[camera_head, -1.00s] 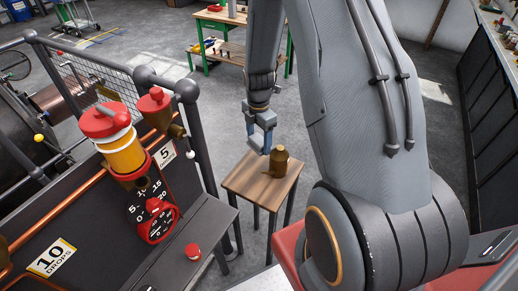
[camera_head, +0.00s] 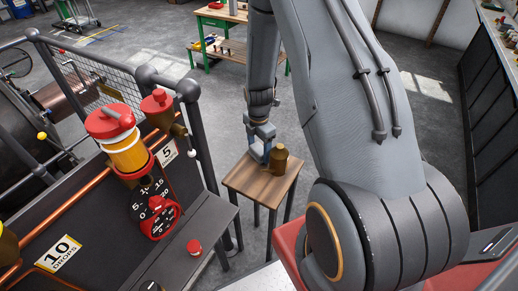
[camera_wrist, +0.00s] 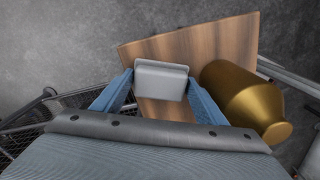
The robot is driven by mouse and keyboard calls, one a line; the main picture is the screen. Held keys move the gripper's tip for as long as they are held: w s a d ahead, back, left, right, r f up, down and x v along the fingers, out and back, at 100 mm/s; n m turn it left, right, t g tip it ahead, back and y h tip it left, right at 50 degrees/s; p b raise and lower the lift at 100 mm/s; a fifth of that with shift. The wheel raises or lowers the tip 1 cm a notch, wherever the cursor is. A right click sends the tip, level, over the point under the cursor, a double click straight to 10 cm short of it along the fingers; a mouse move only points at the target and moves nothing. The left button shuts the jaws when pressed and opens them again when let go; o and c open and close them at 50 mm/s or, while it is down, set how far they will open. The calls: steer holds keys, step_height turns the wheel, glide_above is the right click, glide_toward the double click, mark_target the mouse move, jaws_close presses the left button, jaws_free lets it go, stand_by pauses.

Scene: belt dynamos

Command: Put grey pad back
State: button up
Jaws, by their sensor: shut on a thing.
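The grey pad (camera_wrist: 162,80) is a small pale grey block in the wrist view, between the two blue fingers of my gripper (camera_wrist: 163,92). In the head view my gripper (camera_head: 261,156) is low over the small wooden stool (camera_head: 247,185), just left of a brown-gold bottle (camera_head: 279,160). The pad cannot be made out there. I cannot tell whether the pad touches the stool top.
The bottle (camera_wrist: 245,95) stands close to the right finger in the wrist view. A dark console with a red dial (camera_head: 158,218), a red button (camera_head: 194,249) and a red-capped amber oiler (camera_head: 122,145) is at left. A green-framed workbench (camera_head: 222,50) stands behind.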

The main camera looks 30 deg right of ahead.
mark_target(259, 148)
steer(key=o, duration=0.7)
step_height(259, 148, up, 12)
steer(key=b, duration=0.3)
steer(key=shift+s+a+r+m+t, duration=0.25)
steer(key=shift+s+a+r+m, duration=1.55)
steer(key=shift+s+m, duration=1.2)
steer(key=shift+s+a+r+m+t, duration=0.2)
steer(key=shift+s+a+r+m, duration=1.9)
steer(key=shift+m, duration=1.65)
steer(key=shift+s+a+r+m+t, duration=0.25)
steer(key=shift+s+a+r+m, duration=1.25)
steer(key=shift+s+m, duration=1.65)
steer(key=shift+w, duration=0.3)
